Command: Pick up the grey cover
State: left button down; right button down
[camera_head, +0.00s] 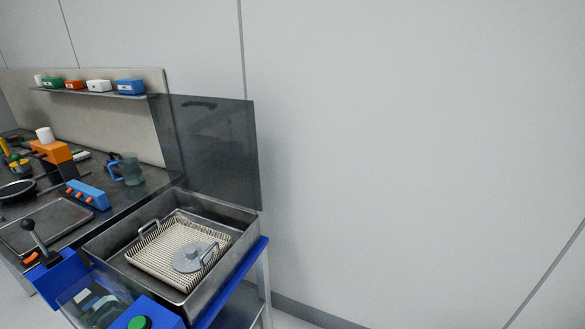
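The grey cover (187,259) is a round, flat disc with a raised centre. It lies in a cream-coloured wire basket (160,262), toward the basket's right side near one handle. The basket sits inside an open metal tub (125,242). Neither of my grippers shows in the head view, so nothing is seen touching the cover.
The tub's dark lid (215,145) stands raised behind it. Blue housings with a black-knobbed lever (30,228) and a green button (139,322) stand in front. A cluttered workbench (140,196) is at left. A bare wall (420,130) fills the right.

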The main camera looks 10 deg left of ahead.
aim_at(185, 261)
jog(key=j+u, duration=0.45)
jog(key=k+j+u, duration=0.1)
jog(key=j+u, duration=0.2)
jog(key=u, duration=0.15)
